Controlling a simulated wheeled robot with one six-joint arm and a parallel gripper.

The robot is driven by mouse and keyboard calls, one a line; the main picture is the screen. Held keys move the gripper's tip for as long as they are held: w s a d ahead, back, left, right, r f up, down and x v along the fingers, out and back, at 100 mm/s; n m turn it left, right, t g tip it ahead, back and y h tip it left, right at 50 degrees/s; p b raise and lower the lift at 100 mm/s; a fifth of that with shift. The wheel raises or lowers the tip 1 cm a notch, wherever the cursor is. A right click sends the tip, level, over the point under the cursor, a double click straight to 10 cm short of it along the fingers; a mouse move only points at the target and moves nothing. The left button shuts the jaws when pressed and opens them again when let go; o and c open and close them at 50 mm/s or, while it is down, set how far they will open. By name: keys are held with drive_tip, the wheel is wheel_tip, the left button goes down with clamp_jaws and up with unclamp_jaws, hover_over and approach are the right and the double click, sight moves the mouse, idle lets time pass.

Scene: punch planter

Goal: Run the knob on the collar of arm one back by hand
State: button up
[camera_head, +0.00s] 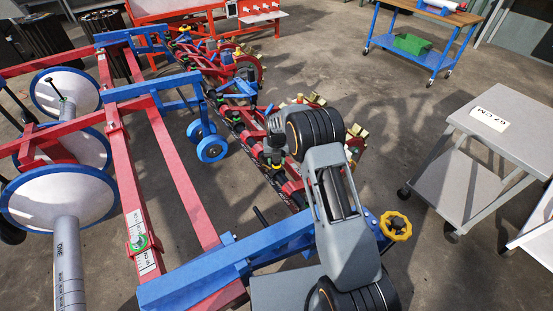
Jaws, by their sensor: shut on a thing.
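My gripper (273,160) points down over the near part of the row of red punch arms (237,122). It is small in the picture, and its fingertips are hard to make out. It is shut on a small part at the collar there, which I take to be the knob. The knob is mostly hidden by the gripper, and its turn position cannot be read. Similar arms with dark collars and yellow-green bits run away to the upper left.
The blue beam (225,262) and red frame bars (122,180) fill the left. A yellow handwheel (396,226) is at the right end of the beam. A grey cart (500,115) stands right, a blue workbench (415,45) behind. Bare floor lies between.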

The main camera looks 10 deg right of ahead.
idle(0.4)
drive_tip(key=o, duration=0.9)
drive_tip(key=shift+r, duration=0.1)
wheel_tip(320, 180, up, 14)
drive_tip(key=p, duration=0.2)
drive_tip(key=shift+f, duration=0.2)
wheel_tip(320, 180, up, 14)
drive_tip(key=p, duration=0.3)
idle(0.3)
